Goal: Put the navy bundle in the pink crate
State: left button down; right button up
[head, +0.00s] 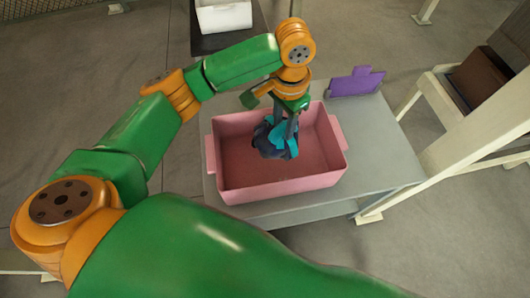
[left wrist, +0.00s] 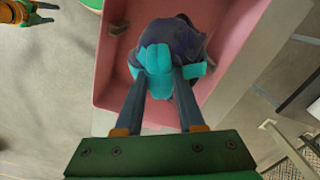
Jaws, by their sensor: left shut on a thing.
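The pink crate (head: 240,186) stands on a grey table, and its pink wall also shows in the left wrist view (left wrist: 104,70). The navy bundle (head: 268,147) has a teal top part and hangs over the crate's opening, near its middle. In the left wrist view the bundle (left wrist: 186,40) is at the fingertips. My left gripper (head: 289,125) points down and is shut on the bundle's teal part; it also shows in the left wrist view (left wrist: 160,78). I cannot tell whether the bundle touches the crate floor.
A purple panel (head: 356,82) stands behind the crate on the grey table (head: 385,150). A white-framed shelf with a brown box (head: 486,75) is at the right. A white object (head: 224,16) sits on a dark surface at the back. The table's right part is clear.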

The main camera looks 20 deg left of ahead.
pick_arm(q)
notch_tip(320, 180, down, 11)
jog(key=shift+r+b, duration=0.2)
jog(key=shift+b, duration=0.2)
jog(key=shift+f, duration=0.1)
jog(key=c, duration=0.5)
grip_release()
notch_tip(320, 180, up, 12)
jog(key=shift+r+p, duration=0.15)
jog(key=shift+p, duration=0.55)
